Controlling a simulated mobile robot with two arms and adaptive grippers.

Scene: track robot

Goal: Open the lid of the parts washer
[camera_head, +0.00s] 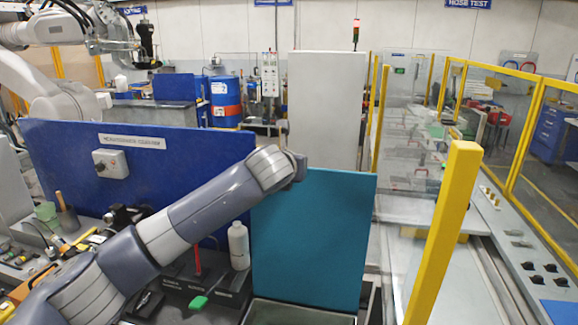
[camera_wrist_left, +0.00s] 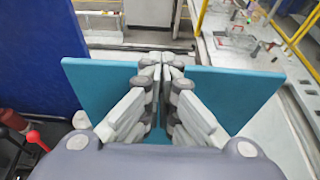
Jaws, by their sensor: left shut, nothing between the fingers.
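The parts washer's lid is a flat teal panel (camera_head: 318,245), standing steeply raised at the centre of the head view. Below its lower edge is part of a grey metal basin (camera_head: 290,314). My left arm reaches across from the lower left, its wrist at the lid's upper left corner. Its fingers do not show in the head view. In the left wrist view my left gripper (camera_wrist_left: 164,66) is shut and empty, in front of the lid (camera_wrist_left: 225,95). Whether it touches the lid I cannot tell. My right gripper is in neither view.
A blue panel (camera_head: 70,150) with a switch box stands left of the lid. A white bottle (camera_head: 238,245) and a green-handled tool (camera_head: 198,302) are close under my left arm. A yellow post (camera_head: 450,220) and clear guarding stand at the right. A grey cabinet (camera_head: 327,105) is behind.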

